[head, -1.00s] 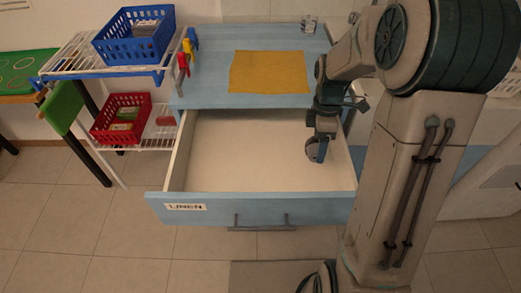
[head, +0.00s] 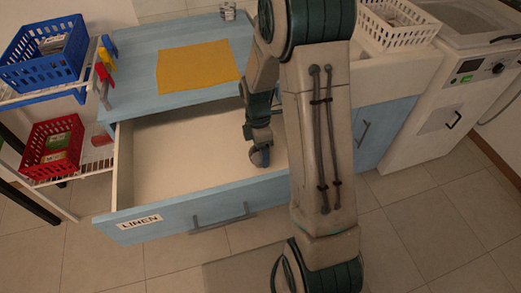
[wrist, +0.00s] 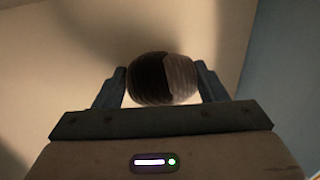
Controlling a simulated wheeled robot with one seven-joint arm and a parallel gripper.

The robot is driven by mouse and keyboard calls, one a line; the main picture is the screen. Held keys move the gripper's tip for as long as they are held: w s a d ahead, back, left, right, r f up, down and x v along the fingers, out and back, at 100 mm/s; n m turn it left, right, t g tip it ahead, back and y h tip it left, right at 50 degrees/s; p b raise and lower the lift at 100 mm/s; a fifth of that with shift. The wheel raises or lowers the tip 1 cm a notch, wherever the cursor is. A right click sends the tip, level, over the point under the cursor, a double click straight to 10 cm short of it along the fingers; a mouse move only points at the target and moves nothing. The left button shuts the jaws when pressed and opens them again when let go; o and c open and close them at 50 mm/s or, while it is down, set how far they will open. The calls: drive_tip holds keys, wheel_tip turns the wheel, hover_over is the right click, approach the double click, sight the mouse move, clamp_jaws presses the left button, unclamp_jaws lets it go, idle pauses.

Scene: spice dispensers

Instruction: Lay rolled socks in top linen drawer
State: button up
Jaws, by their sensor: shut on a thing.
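The linen drawer (head: 150,165) is pulled open from the blue cabinet, with a LINEN label on its front. Its pale floor looks bare in the head view. My gripper (head: 260,157) points down inside the drawer's right part, near its right side. In the wrist view my gripper (wrist: 162,82) is shut on the rolled socks (wrist: 180,78), a round dark and grey ribbed bundle between the two fingers. The pale surface beyond the socks is the drawer floor. I cannot tell whether the socks touch it. In the head view the socks (head: 257,158) are small and dark.
A yellow cloth (head: 198,68) lies on the cabinet top (head: 135,80). A blue basket (head: 45,55) and a red basket (head: 52,147) stand on a rack at left. A white basket (head: 398,25) and a washing machine (head: 470,80) are at right.

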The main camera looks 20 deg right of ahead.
drive_tip(key=shift+f, duration=0.1)
drive_tip(key=o, duration=1)
drive_tip(key=p+v, duration=0.1)
drive_tip(key=v, duration=1)
drive_tip(key=shift+s+a+r+m+t, duration=0.2)
drive_tip(key=shift+s+r+m+t, duration=0.6)
drive_tip(key=shift+s+r+m, duration=1.45)
drive_tip(key=shift+s+a+r+m+t, duration=0.2)
drive_tip(key=shift+s+r+m+t, duration=0.7)
drive_tip(key=shift+s+m, duration=2.6)
drive_tip(key=shift+s+a+r+m+t, duration=0.2)
drive_tip(key=shift+s+r+m+t, duration=0.5)
drive_tip(key=shift+s+r+m, duration=1.6)
